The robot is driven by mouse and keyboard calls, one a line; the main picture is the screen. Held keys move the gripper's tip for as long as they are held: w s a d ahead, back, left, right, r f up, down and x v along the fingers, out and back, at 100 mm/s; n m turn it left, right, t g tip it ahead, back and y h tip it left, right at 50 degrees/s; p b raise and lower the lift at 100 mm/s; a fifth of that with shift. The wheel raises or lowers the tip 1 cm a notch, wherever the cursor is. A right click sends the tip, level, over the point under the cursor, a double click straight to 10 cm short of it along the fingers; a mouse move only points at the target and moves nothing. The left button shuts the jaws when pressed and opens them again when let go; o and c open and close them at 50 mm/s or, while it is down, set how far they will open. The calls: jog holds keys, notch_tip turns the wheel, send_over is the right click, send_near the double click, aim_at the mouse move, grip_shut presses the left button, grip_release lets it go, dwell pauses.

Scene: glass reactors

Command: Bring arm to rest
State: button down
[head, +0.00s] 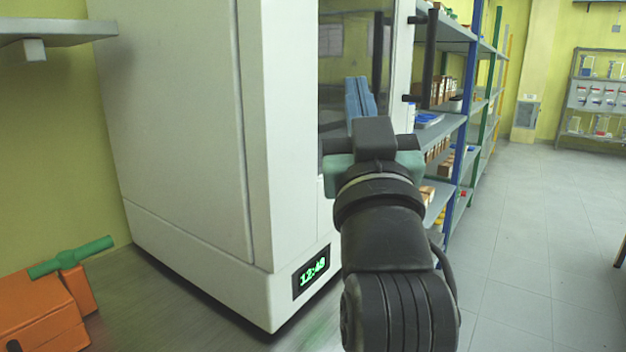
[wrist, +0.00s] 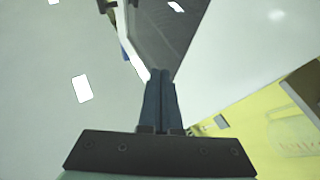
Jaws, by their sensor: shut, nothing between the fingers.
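My gripper (head: 361,97) is in the middle of the head view, at the end of my dark arm. Its two blue fingers point up and away, in front of the dark window of a large white cabinet (head: 185,120). In the wrist view, the fingers of my gripper (wrist: 161,80) lie side by side, shut, with nothing held. I cannot tell how far the fingertips are from the cabinet.
The cabinet has a dark handle (head: 429,58) and a green 12:48 display (head: 312,271). Shelves (head: 450,130) with boxes stand right of it. An orange object (head: 38,312) with a green bar lies at lower left. Grey floor (head: 540,230) at right is clear.

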jog(key=s+a+r+t, duration=0.2)
jog(key=s+r, duration=0.1)
jog(key=s, duration=0.5)
jog(key=s+a+r+t, duration=0.1)
jog(key=s+a+r, duration=0.2)
jog(key=s, duration=0.4)
notch_tip(320, 180, up, 21)
jog(key=s+m+p, duration=0.1)
jog(key=p, duration=2)
jog(key=shift+s, duration=0.1)
